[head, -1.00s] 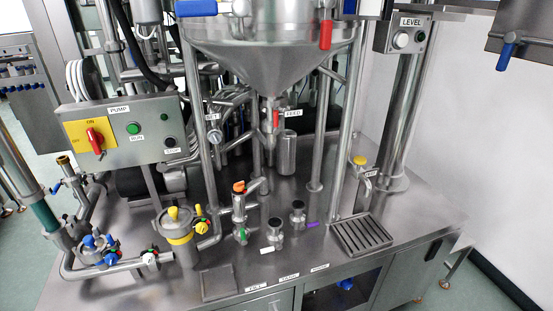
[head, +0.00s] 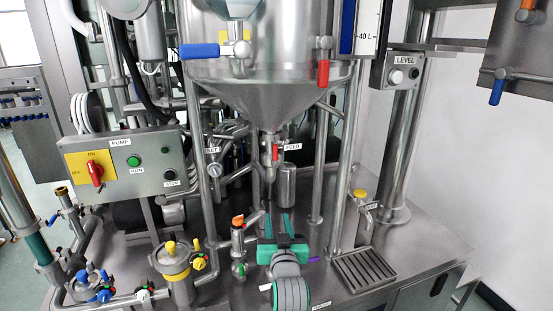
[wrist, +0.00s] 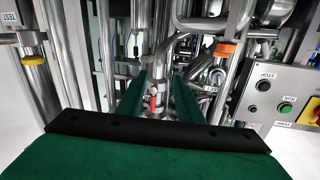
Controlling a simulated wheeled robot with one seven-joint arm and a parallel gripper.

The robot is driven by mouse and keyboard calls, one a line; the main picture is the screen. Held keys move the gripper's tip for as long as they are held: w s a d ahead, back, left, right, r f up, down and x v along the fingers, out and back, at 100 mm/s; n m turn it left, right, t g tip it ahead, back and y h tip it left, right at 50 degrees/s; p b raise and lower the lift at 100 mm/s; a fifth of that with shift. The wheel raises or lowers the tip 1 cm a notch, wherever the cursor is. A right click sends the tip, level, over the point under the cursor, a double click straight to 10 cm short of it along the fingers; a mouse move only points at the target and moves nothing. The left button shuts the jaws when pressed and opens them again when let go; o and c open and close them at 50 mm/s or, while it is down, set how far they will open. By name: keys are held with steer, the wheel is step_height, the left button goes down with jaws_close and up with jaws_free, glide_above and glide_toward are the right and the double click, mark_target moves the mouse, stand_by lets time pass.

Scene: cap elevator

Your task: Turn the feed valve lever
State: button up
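The feed valve lever (head: 275,152) is a small red handle on the steel outlet pipe below the hopper cone, just left of the FEED label (head: 292,147). It hangs roughly upright along the pipe. In the wrist view the red lever (wrist: 153,101) shows in the gap between my fingers. My gripper (head: 278,215) has a green body and two parallel green fingers, and it is open. It is below and in front of the lever in the head view, apart from it. The fingers also show in the wrist view (wrist: 156,80), with nothing held.
The hopper (head: 265,90) hangs above, with another red handle (head: 323,73) and a blue handle (head: 199,51). A steel cylinder (head: 286,185) stands right of the outlet. The pump box (head: 125,165) is left; a drain grate (head: 364,269) is right.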

steer(key=n, duration=0.1)
glide_toward(276, 150)
steer(key=s, duration=0.3)
steer(key=w, duration=1.1)
steer(key=shift+a, duration=0.4)
steer(key=shift+c, duration=0.3)
jaws_close()
